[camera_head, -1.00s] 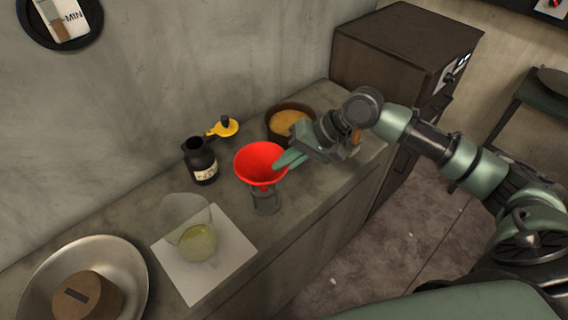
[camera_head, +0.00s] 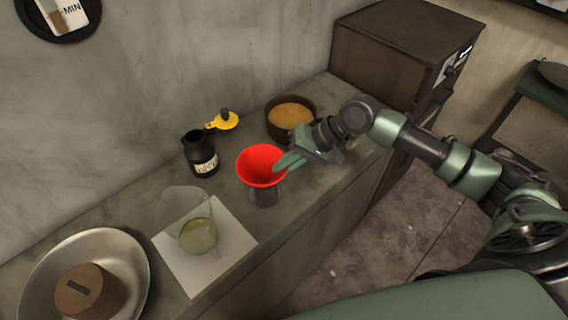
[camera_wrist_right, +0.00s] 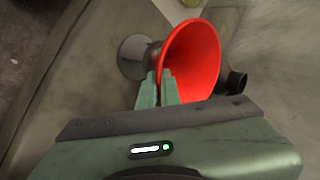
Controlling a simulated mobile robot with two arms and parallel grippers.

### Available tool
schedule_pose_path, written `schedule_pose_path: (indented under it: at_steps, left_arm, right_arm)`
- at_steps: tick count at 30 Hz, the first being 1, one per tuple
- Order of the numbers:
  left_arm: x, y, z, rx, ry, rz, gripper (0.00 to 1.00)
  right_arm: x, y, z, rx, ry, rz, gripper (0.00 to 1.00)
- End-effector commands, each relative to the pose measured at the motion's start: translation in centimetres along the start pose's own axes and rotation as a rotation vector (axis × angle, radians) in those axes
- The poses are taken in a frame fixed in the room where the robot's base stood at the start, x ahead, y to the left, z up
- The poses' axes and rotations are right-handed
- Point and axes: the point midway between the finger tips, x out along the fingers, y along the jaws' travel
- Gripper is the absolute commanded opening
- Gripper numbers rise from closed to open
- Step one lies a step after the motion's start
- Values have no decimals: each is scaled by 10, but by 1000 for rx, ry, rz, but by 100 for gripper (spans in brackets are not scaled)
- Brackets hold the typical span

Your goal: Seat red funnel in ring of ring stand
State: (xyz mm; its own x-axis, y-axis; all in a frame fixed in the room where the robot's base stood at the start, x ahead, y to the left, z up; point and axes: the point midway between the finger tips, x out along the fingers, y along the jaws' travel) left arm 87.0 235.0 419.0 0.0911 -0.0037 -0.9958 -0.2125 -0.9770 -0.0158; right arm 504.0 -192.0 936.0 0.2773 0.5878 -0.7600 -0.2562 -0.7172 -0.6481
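The red funnel (camera_head: 262,166) is upright, wide mouth up, directly over a small grey stand-like piece (camera_head: 265,195) on the counter. Its stem is hidden from the head view. My right gripper (camera_head: 288,161) reaches in from the right, with its green fingers at the funnel's right rim. In the right wrist view, the fingers (camera_wrist_right: 158,88) are close together, with the rim of the funnel (camera_wrist_right: 192,62) between them. The grey piece shows as a round disc (camera_wrist_right: 131,57) with a dark neck at the funnel's narrow end. I cannot tell how deep the stem sits. My left gripper is out of view.
A clear beaker with yellow-green liquid (camera_head: 198,236) stands on a white sheet (camera_head: 230,232). A black bottle (camera_head: 199,152), a yellow item (camera_head: 226,121) and a brown bowl (camera_head: 290,118) are behind. A metal bowl (camera_head: 128,262) is front left. The counter's front edge is close.

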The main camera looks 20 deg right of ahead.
Motion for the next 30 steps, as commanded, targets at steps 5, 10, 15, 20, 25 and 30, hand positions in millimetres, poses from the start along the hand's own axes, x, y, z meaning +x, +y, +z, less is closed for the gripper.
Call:
schedule_pose_path:
  at_steps: [5,10,15,20,25,30]
  left_arm:
    - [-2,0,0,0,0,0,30]
    - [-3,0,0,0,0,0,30]
    - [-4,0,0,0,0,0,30]
    - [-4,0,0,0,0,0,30]
    - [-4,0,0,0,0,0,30]
    - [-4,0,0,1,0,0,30]
  right_arm:
    - [2,2,1,1,-1,0,0]
    - [5,4,1,1,0,0,0]
    - [7,6,1,0,0,0,0]
    - [8,7,1,0,1,0,0]
    - [8,7,1,0,0,0,15]
    - [8,7,1,0,0,0,30]
